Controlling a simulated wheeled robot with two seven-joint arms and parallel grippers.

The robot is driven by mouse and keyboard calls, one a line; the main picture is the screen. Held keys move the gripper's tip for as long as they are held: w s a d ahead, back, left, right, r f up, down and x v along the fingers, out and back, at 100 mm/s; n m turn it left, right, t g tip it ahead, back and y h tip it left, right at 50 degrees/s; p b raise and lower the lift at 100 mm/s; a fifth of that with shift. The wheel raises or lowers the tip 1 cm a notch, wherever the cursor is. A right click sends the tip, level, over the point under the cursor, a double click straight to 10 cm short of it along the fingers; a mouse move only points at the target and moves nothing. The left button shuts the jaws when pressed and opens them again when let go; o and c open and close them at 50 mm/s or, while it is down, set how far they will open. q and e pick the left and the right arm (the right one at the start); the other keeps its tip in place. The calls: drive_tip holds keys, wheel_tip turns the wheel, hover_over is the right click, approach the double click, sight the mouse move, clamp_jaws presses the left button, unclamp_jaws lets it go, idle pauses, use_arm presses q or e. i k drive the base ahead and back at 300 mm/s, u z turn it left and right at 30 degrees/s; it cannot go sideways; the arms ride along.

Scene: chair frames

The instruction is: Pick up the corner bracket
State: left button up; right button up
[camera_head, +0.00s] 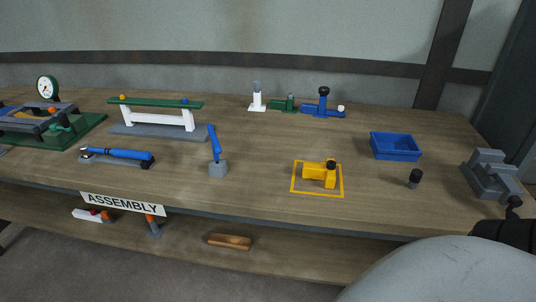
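I cannot tell for certain which thing is the corner bracket. A yellow piece with a black knob (322,173) sits inside a yellow square outline (293,190) on the wooden workbench (270,205), right of the middle. Small blue (322,106) and green (284,105) fixtures and a white post (257,100) stand at the back. A large light-grey rounded part of my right arm (450,275) fills the lower right, with a dark part beside it. No gripper fingers show, and my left arm is out of view.
A blue bin (395,146), a small black cylinder (415,178) and a grey vise-like block (490,175) stand on the right. A green-topped white frame (155,115), a blue-handled tool (118,155) and a blue lever on a grey block (217,167) stand left.

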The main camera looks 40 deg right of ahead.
sight(313, 171)
drive_tip(key=u, duration=0.85)
drive_tip(key=i, duration=1.4)
drive_tip(key=z, duration=2.65)
